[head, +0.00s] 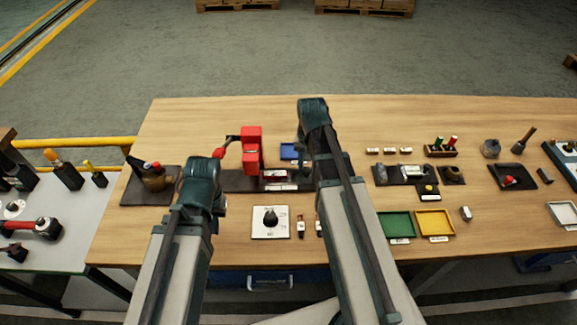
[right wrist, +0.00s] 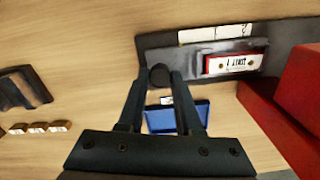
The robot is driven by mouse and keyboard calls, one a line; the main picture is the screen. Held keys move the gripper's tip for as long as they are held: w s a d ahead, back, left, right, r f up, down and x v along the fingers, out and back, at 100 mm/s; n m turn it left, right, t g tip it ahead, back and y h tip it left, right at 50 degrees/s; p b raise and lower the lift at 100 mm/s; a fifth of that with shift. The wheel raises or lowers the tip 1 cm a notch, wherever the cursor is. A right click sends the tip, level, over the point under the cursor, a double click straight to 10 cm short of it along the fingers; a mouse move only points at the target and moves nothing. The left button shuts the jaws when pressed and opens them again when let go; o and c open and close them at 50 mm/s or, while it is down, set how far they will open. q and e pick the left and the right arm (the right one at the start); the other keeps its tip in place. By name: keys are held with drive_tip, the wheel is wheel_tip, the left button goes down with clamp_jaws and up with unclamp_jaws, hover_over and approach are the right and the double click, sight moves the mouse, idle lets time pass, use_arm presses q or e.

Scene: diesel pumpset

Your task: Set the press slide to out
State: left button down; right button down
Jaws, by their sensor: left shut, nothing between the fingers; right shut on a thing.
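The red press (head: 251,148) stands on a dark base plate (head: 236,182) near the middle of the bench; its red body also shows at the right of the right wrist view (right wrist: 300,110). The grey press slide (right wrist: 190,62) lies along the base and carries a red block with a white label (right wrist: 233,64). My right gripper (right wrist: 160,82) is shut on the round black knob (right wrist: 159,75) at the slide's end. In the head view my right arm hides that knob. My left gripper (head: 216,204) is left of the press, clear of it, its fingertips mostly hidden.
A blue tray (head: 291,152) lies behind the slide and shows below the fingers in the right wrist view (right wrist: 178,117). A white dial plate (head: 270,222) lies in front of the press. Green (head: 396,225) and yellow (head: 434,223) trays lie to the right. The bench's back strip is clear.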

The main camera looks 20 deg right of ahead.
use_arm(q)
drive_tip(key=shift+a, duration=0.1)
use_arm(e)
drive_tip(key=shift+s+d, duration=0.2)
drive_tip(key=shift+d, duration=0.5)
drive_tip(key=c, duration=0.9)
unclamp_jaws()
drive_tip(key=shift+d, duration=0.1)
drive_tip(key=o, duration=0.3)
use_arm(q)
drive_tip(key=shift+r, duration=0.1)
use_arm(e)
drive_tip(key=shift+r, duration=0.1)
use_arm(q)
drive_tip(key=shift+r+p, duration=0.45)
drive_tip(key=shift+p, duration=0.1)
use_arm(e)
drive_tip(key=shift+r, duration=0.45)
use_arm(q)
wheel_tip(320, 180, up, 13)
drive_tip(key=p, duration=1.2)
drive_tip(key=shift+f+p, duration=0.15)
drive_tip(key=shift+p, duration=0.2)
use_arm(e)
wheel_tip(320, 180, up, 13)
drive_tip(key=shift+f, duration=0.1)
